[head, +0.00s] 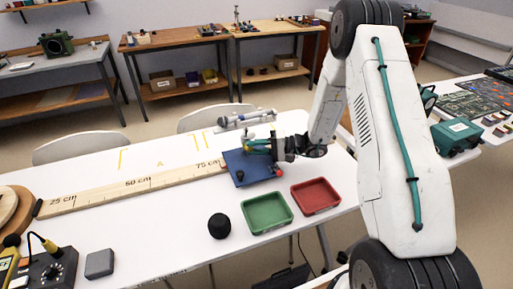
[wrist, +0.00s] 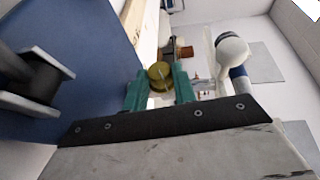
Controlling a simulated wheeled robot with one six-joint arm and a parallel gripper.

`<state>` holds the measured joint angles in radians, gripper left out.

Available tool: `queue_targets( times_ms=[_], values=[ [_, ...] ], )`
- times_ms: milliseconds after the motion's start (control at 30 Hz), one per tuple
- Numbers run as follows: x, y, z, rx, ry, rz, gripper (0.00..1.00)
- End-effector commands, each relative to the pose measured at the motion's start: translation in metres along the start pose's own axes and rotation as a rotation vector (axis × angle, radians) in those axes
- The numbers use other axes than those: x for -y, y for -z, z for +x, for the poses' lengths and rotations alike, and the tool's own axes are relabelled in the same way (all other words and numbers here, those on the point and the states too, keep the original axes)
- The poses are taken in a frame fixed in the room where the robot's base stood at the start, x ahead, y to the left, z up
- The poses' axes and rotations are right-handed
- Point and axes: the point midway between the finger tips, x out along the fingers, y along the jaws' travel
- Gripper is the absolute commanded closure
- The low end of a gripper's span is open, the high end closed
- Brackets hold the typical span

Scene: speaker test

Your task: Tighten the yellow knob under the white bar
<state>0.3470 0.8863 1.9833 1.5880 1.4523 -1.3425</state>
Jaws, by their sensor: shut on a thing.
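The yellow knob (wrist: 159,73) shows in the wrist view between the teal fingers of my gripper (wrist: 160,88), which is shut on it. In the head view my gripper (head: 262,146) is low over the blue board (head: 238,168), and the knob is too small to make out clearly. A white part with a rounded end (wrist: 232,48) is right of the knob in the wrist view; I cannot tell whether it is the white bar. A pale bar-like piece (head: 247,118) lies behind the board in the head view. How tight the knob is does not show.
A green tray (head: 266,229) and a red tray (head: 316,208) stand in front of the board. A wooden ruler (head: 130,190) runs left from it. A black round object (head: 219,226) and a grey block (head: 100,264) are nearer. The table's back left is mostly clear.

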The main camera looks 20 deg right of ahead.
Motion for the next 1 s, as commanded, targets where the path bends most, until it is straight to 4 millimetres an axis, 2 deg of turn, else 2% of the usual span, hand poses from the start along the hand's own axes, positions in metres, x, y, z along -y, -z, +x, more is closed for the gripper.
queue_targets(
  times_ms=[67, 100, 467, 800, 1000],
  values=[
    [0.0, 0.0, 0.0, 0.0, -0.001, -0.001, 0.96],
    [0.0, 0.0, 0.0, 0.0, -0.001, -0.001, 0.64],
    [0.0, 0.001, -0.006, -0.002, -0.001, -0.001, 0.64],
    [0.0, 0.001, -0.06, -0.003, -0.001, -0.001, 0.64],
    [0.0, 0.001, -0.077, 0.0, -0.001, -0.001, 0.64]
  ],
)
